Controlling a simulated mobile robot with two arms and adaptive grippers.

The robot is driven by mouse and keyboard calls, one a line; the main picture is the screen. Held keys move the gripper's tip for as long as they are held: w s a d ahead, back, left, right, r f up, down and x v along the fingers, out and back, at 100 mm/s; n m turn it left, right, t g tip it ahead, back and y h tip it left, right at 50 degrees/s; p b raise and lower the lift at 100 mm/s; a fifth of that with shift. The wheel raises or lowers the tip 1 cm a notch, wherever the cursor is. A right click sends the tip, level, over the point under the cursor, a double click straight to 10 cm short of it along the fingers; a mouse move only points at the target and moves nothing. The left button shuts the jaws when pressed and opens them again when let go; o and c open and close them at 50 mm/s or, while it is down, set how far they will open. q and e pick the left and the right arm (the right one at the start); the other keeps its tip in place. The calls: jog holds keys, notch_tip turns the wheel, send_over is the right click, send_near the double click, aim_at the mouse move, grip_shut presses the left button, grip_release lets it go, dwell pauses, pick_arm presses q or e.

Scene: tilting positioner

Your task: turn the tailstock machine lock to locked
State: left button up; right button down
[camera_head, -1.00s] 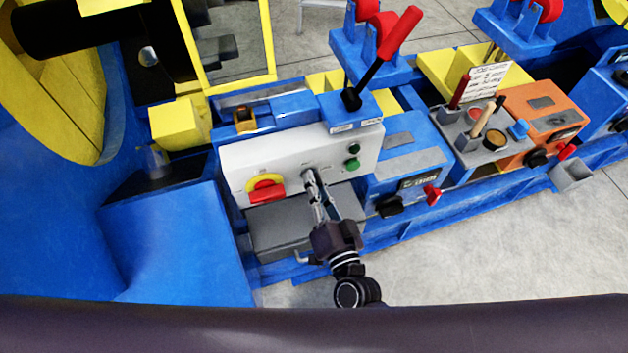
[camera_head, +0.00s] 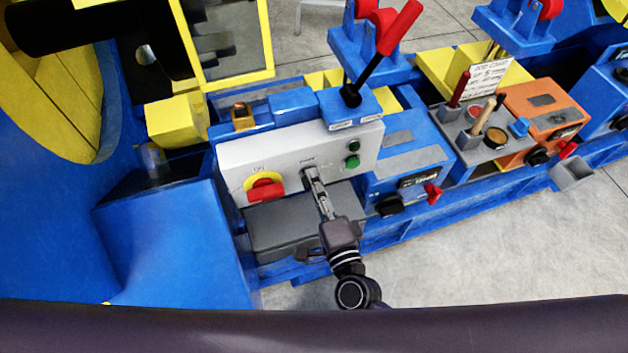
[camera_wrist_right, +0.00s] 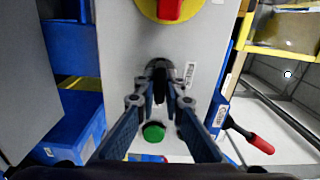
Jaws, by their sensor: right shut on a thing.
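The light grey control panel (camera_head: 228,160) stands on the blue machine. Its small dark knob (camera_wrist_right: 160,72) sits on a round base near the panel's middle; I take it to be the machine lock, but its label is too small to read. My right gripper (camera_head: 309,173) reaches the panel from the front, and its fingers are shut on the knob. In the right wrist view the fingertips (camera_wrist_right: 160,98) lie on both sides of the knob, which mostly hides its pointing direction. My left gripper is not in view.
A red switch (camera_head: 265,190) on a yellow disc is left of the knob, and green buttons (camera_head: 352,161) are to its right. A red-handled lever (camera_head: 400,28) rises behind the panel. A dark grey box (camera_head: 290,240) lies below. Bare floor (camera_head: 450,255) is at the front right.

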jog(key=shift+m, duration=0.4)
jog(key=c, duration=2)
grip_release()
jog(key=shift+s, duration=0.1)
jog(key=v, duration=1.2)
jog(key=s+d+f+n+g+h, duration=0.1)
jog(key=s+d+f+n+g, duration=0.2)
jog(key=f, duration=0.8)
jog(key=s+d+f+n+g, duration=0.25)
jog(key=f+n, duration=0.25)
jog(key=f, duration=0.7)
jog(key=s+d+f+n+g+h, duration=0.1)
jog(key=d+f+n+g, duration=0.25)
jog(key=f, duration=0.75)
jog(key=s+d+f+n+g+h, duration=0.1)
jog(key=s+d+f+g, duration=0.1)
jog(key=s+f, duration=0.3)
jog(key=s+d+f+n+g+h, duration=0.1)
jog(key=s+d+f+n+g, duration=0.1)
jog(key=s+d+f, duration=0.3)
jog(key=s+d+f+n+g+h, duration=0.1)
jog(key=s+f, duration=0.4)
jog(key=s, duration=0.6)
jog(key=shift+s+d+f+n+g+h, duration=0.15)
jog(key=shift+d+n+g, duration=0.25)
jog(key=shift+d+g, duration=0.2)
jog(key=shift+s+d+r+n+g+h, duration=0.15)
jog(key=shift+d+n+g, duration=0.2)
jog(key=shift+d+g, duration=0.25)
